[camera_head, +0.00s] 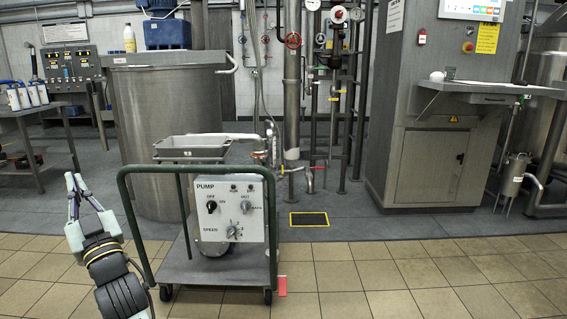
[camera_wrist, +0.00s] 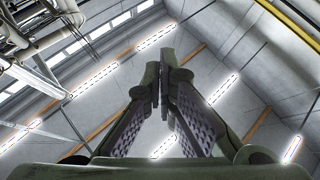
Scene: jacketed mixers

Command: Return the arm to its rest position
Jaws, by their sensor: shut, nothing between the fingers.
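My gripper (camera_head: 72,178) shows at the lower left in the head view, at the end of my dark ribbed arm, pointing upward. Its fingertips meet and hold nothing. In the wrist view my gripper (camera_wrist: 163,82) fills the middle, its two fingers close together at the tips, with the ceiling behind them. In the head view it is in front of the floor to the left of the pump cart (camera_head: 190,268), and it appears apart from the cart.
A table (camera_head: 40,108) with bottles is at the left, a control cabinet (camera_head: 428,165) at the right. Tiled floor (camera_head: 430,275) is clear at front right.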

